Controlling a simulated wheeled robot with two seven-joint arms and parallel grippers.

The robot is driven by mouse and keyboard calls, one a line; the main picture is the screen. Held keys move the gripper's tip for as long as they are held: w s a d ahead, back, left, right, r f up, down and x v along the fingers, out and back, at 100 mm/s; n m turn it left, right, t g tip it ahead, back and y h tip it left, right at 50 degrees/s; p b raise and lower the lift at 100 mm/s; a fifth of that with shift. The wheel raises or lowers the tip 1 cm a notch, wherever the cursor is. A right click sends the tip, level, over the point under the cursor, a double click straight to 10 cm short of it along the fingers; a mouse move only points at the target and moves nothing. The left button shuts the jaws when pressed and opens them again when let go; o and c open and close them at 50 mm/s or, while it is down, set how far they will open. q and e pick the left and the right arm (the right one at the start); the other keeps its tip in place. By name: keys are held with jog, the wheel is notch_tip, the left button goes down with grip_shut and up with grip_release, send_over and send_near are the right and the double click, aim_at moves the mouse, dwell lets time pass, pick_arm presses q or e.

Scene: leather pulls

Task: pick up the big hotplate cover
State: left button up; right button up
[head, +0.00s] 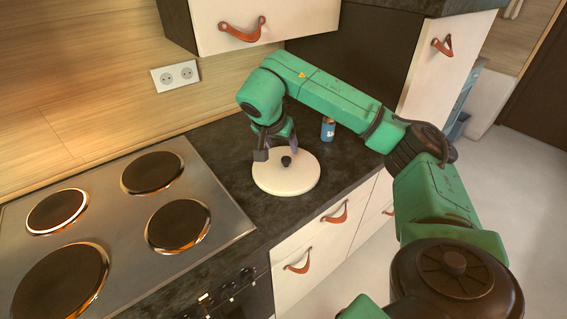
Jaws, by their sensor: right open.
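The big hotplate cover (287,181) is a round cream disc with a small black knob (286,161) at its middle. It lies flat on the dark countertop, to the right of the stove. My right gripper (277,153) is over the back part of the cover, pointing down, with its fingers apart close to the knob. I cannot tell whether a finger touches the knob. Nothing is held between the fingers. My left gripper is not in view.
A stove (128,213) with several hotplates lies to the left. A small blue can (328,129) stands behind and right of the cover. A wall cabinet (262,22) hangs above. Drawers with leather pulls (335,212) are below the counter's front edge.

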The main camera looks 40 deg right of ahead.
aim_at(286, 159)
jog(key=x, duration=0.3)
jog(key=shift+d+f+p, duration=0.25)
jog(key=shift+f+p, duration=0.05)
jog(key=x, duration=0.2)
jog(key=p+x, duration=0.2)
jog(key=x, duration=0.1)
jog(key=shift+w+f, duration=0.25)
jog(key=shift+w, duration=0.2)
jog(key=shift+d+f, duration=0.2)
jog(key=shift+f, duration=0.1)
jog(key=shift+c, duration=0.3)
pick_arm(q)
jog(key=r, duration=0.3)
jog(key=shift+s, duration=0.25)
pick_arm(e)
jog(key=shift+w, duration=0.1)
grip_shut()
